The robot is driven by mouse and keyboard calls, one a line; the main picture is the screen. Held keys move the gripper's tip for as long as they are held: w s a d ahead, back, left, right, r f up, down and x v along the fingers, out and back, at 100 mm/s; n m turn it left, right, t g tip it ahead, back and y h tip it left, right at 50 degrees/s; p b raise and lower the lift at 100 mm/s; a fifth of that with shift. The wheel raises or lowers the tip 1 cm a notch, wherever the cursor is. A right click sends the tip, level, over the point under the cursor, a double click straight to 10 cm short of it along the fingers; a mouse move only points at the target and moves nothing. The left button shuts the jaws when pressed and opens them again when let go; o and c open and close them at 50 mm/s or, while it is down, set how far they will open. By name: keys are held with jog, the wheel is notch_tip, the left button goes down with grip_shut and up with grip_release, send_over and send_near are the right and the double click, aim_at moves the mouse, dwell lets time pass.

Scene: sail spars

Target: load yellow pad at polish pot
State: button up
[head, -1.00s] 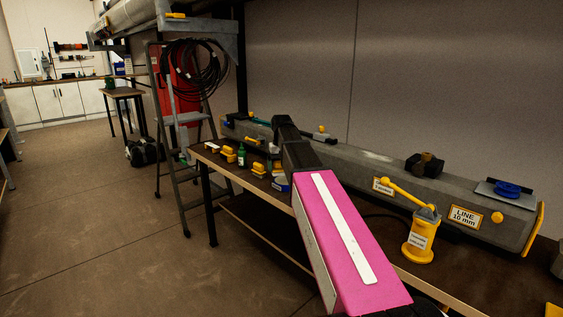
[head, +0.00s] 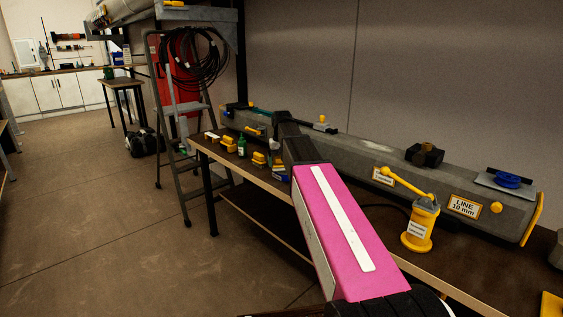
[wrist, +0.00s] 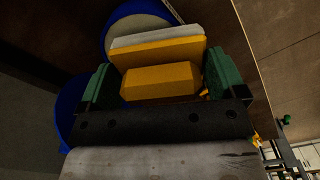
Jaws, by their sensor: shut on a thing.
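In the wrist view my gripper (wrist: 160,82), with green fingers, is shut on a yellow pad (wrist: 160,52) that has a grey-white layer on its far side. A round blue pot (wrist: 111,27) with pale contents, seemingly the polish pot, lies behind the pad and is partly covered by it. I cannot tell whether pad and pot touch. Another blue round thing (wrist: 68,115), perhaps a lid, shows at the left, partly hidden by the gripper. In the head view my pink arm hides the gripper and the held pad.
Open floor (head: 90,210) lies at left.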

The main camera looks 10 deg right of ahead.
jog(key=shift+f, duration=0.6)
dwell(1.0)
jog(key=shift+r, duration=0.1)
jog(key=shift+r, duration=3.45)
